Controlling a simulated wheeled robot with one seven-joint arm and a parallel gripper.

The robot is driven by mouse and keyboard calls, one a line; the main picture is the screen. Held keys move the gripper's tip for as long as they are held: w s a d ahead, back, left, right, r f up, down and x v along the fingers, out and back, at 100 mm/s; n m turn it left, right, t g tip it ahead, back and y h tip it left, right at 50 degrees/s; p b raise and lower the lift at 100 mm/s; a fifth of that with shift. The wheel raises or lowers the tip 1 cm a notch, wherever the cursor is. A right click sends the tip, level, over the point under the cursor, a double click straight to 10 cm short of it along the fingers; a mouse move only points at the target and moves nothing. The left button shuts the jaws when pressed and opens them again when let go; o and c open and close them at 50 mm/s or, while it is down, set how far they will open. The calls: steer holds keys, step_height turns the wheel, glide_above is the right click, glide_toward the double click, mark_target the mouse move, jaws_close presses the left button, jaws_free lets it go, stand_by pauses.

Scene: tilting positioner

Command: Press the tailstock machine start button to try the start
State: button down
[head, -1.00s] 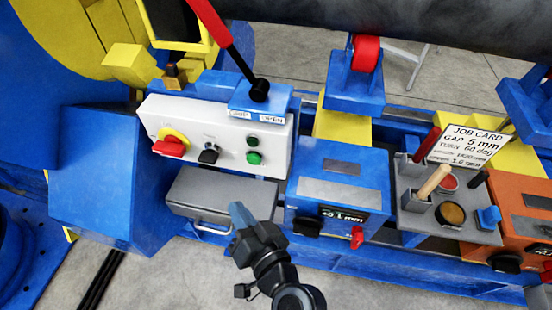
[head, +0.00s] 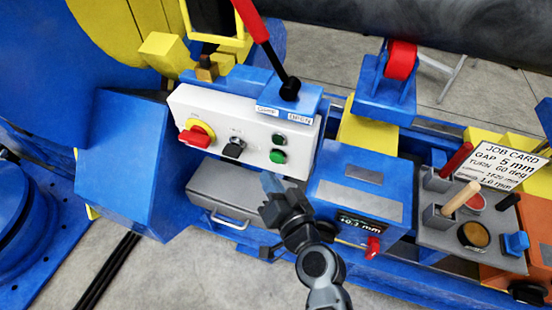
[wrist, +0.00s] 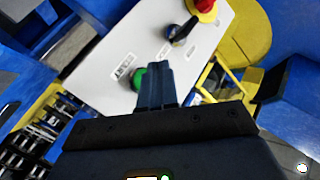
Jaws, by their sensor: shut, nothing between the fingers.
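A white control panel (head: 211,107) sits on the blue machine left of centre. It carries a red rotary handle on a yellow disc (head: 197,134), a black selector knob (head: 234,148), a small dark green button or lamp (head: 279,139) and a brighter green button (head: 278,156) below it. My gripper (head: 271,182) is shut and empty, just below and in front of the green button. In the wrist view the shut fingers (wrist: 155,72) point at the panel (wrist: 112,52) and partly cover the green button (wrist: 138,78). I cannot tell whether they touch it.
A lever with a red grip (head: 249,18) rises behind the panel. A grey drawer box (head: 213,188) lies below it. A blue unit with a display (head: 358,222) stands right of my gripper. A tool tray (head: 430,236) and job card (head: 505,160) are farther right.

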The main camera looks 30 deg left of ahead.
steer(key=shift+w+a, duration=0.2)
steer(key=shift+w, duration=0.75)
steer(key=shift+w+f+b, duration=0.1)
steer(key=shift+w+b, duration=0.05)
steer(key=shift+b, duration=0.25)
stand_by(1.1)
steer(key=shift+w+a, duration=0.1)
steer(key=shift+w, duration=0.15)
steer(key=shift+w+a+b, duration=0.15)
steer(key=shift+w+b, duration=0.3)
steer(key=shift+b, duration=0.05)
stand_by(0.6)
stand_by(0.4)
steer(key=shift+s+d, duration=0.25)
steer(key=shift+s, duration=0.6)
steer(key=shift+s, duration=0.1)
steer(key=shift+s+d+p, duration=0.2)
steer(key=shift+s, duration=0.6)
steer(key=shift+s+d+p, duration=0.15)
steer(key=shift+s+d, duration=0.05)
steer(key=shift+s, duration=0.55)
steer(key=shift+s+d+p, duration=0.2)
steer(key=shift+s, duration=0.6)
